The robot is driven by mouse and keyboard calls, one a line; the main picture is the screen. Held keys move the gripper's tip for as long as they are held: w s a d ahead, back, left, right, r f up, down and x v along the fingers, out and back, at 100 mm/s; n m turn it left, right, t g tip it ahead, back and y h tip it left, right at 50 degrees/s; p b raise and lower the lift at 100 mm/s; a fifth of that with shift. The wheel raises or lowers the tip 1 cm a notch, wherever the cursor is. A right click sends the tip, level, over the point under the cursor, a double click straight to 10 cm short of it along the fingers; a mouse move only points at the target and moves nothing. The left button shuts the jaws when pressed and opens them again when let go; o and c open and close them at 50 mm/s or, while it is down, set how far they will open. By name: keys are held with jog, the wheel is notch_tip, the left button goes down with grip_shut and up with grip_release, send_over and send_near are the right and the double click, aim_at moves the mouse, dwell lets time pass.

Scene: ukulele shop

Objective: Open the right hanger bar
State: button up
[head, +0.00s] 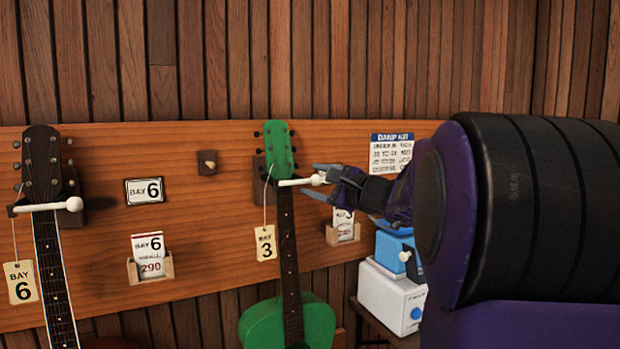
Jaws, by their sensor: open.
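The right hanger bar (294,182) is a white rod with a thicker end at its right. It lies across the neck of the green ukulele (280,148), just below its headstock. My gripper (315,181) comes in from the right with its fingers spread open. The bar's right end shows between the two fingertips, one above and one below. I cannot tell whether either finger touches it. The left hanger bar (45,206) is also white with a knob at its right end and lies across the neck of a dark ukulele (42,165).
A white box (390,298) stands lower right. My arm hides the right side.

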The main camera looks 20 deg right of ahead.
jog(key=shift+w, duration=0.1)
grip_shut()
dwell(0.3)
dwell(1.2)
